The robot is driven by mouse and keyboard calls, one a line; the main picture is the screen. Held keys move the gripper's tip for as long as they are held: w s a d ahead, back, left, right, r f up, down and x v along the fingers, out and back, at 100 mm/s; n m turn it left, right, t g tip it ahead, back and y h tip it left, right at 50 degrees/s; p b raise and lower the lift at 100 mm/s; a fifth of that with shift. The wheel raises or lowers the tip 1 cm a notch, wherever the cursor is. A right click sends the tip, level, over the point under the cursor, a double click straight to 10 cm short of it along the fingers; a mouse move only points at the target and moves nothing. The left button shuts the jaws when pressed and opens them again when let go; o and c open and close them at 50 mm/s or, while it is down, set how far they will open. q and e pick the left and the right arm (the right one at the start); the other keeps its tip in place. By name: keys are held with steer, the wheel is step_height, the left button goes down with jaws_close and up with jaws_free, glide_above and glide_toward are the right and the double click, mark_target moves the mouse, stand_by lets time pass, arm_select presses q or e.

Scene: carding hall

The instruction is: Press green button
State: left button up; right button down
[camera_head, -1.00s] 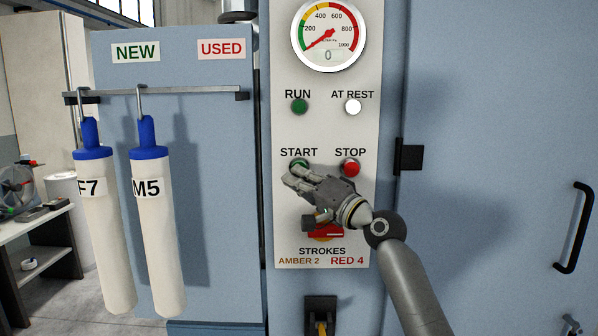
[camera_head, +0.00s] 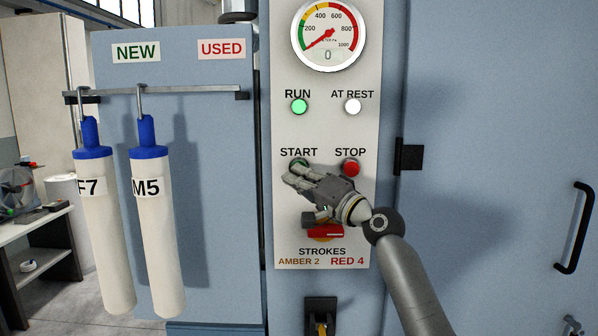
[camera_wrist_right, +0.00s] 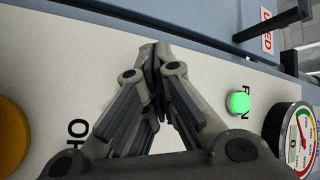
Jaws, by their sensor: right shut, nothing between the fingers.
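The green START button (camera_head: 298,164) is on the pale panel, mostly hidden behind my right gripper (camera_head: 292,174). The right gripper is shut and empty, with its fingertips at the button; whether they touch it I cannot tell. In the right wrist view the closed fingertips (camera_wrist_right: 155,50) meet the panel and hide the button. The green RUN lamp (camera_head: 299,106) above START is lit bright, and it also glows in the wrist view (camera_wrist_right: 238,103). My left gripper is not in view.
The red STOP button (camera_head: 351,167) is right of START. The white AT REST lamp (camera_head: 353,106) and a gauge (camera_head: 329,37) are above. Two white filter tubes (camera_head: 160,230) hang at the left.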

stand_by(0.4)
steer(key=shift+s+p, duration=0.6)
steer(key=shift+s, duration=0.3)
steer(key=s+p, duration=0.3)
steer(key=s, duration=0.2)
stand_by(0.5)
